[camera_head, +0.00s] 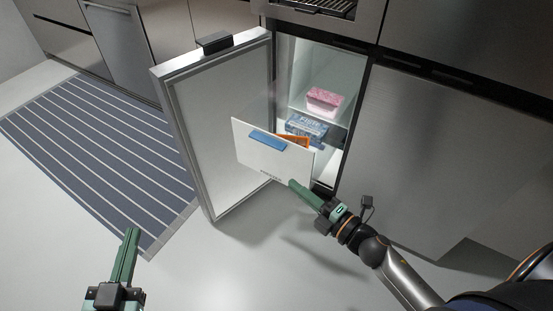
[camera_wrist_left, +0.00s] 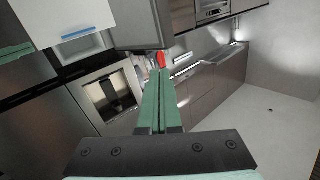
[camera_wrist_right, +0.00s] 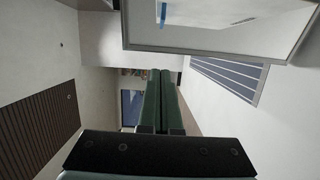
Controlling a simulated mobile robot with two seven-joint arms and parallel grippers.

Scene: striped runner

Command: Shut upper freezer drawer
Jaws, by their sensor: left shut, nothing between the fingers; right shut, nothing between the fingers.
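The freezer drawer (camera_head: 250,155) is pulled out of the lit compartment in the head view. It has a white front with a blue handle (camera_head: 268,141) and dark lettering low on the front. A blue box (camera_head: 307,126) and an orange packet (camera_head: 294,138) show behind the front. My right gripper (camera_head: 291,183) is shut and empty at the lower right corner of the drawer front; I cannot tell whether it touches. My left gripper (camera_head: 132,232) is shut and empty over the floor, well apart from the drawer.
The freezer door (camera_head: 222,130) stands wide open left of the drawer. A pink-lidded tub (camera_head: 323,101) sits inside the compartment, above the blue box. A striped runner (camera_head: 95,140) lies at left. Steel cabinet fronts (camera_head: 440,150) stand at right. The floor in front is clear.

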